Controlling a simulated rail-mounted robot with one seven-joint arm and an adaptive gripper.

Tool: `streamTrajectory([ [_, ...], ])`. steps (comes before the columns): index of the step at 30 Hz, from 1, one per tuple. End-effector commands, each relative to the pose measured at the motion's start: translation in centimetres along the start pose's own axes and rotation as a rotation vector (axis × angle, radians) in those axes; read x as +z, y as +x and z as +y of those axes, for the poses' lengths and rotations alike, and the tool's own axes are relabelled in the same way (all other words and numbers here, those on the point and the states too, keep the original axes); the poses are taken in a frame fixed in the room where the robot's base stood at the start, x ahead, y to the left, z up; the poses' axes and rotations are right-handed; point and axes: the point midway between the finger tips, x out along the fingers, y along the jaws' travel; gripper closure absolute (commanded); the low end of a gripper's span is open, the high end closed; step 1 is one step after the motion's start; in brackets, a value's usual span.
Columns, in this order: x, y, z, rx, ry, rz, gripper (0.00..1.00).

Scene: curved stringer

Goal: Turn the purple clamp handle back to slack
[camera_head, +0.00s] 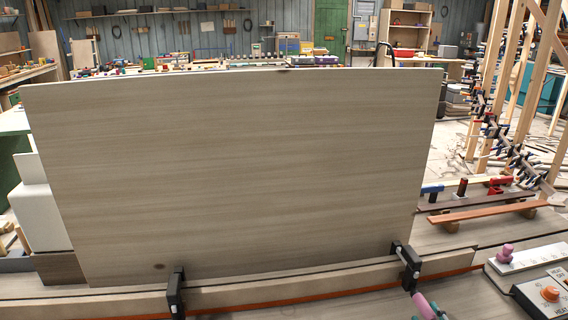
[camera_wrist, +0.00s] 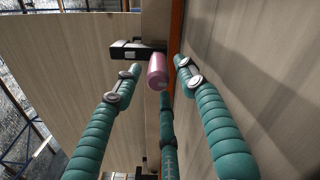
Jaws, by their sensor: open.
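The purple clamp handle (camera_wrist: 157,71) is a short pinkish-purple cylinder pointing toward the wrist camera, joined to a black clamp (camera_wrist: 135,50). In the head view the handle (camera_head: 422,304) shows at the bottom edge, below the right-hand black clamp (camera_head: 407,262). My gripper (camera_wrist: 158,66) has teal segmented fingers, spread open. One finger is left of the handle, one right, and a third lies below it. Gaps show beside the handle, so the fingers do not appear closed on it. A bit of teal finger is beside the handle in the head view; the rest is out of frame.
A large wooden panel (camera_head: 240,170) stands upright behind a long rail (camera_head: 330,283). A second black clamp (camera_head: 175,294) grips the rail at left. A control box (camera_head: 545,295) with an orange knob and a white strip (camera_head: 530,258) with a pink knob stand right of the handle.

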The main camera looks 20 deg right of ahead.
Motion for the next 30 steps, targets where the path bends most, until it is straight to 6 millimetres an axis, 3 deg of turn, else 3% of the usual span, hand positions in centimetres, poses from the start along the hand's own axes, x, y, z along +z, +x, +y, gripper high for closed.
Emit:
streamTrajectory([
  [10, -0.2, 0.0, -0.4, 0.001, -0.581, 0.001, 0.59],
  [26, 0.1, -11.6, -0.4, -0.008, -0.584, -0.002, 0.59],
  [27, -0.1, -9.9, -0.1, 0.008, -0.581, 0.004, 0.59],
  [30, -0.1, -7.7, -0.1, 0.007, -0.579, 0.003, 0.59],
])
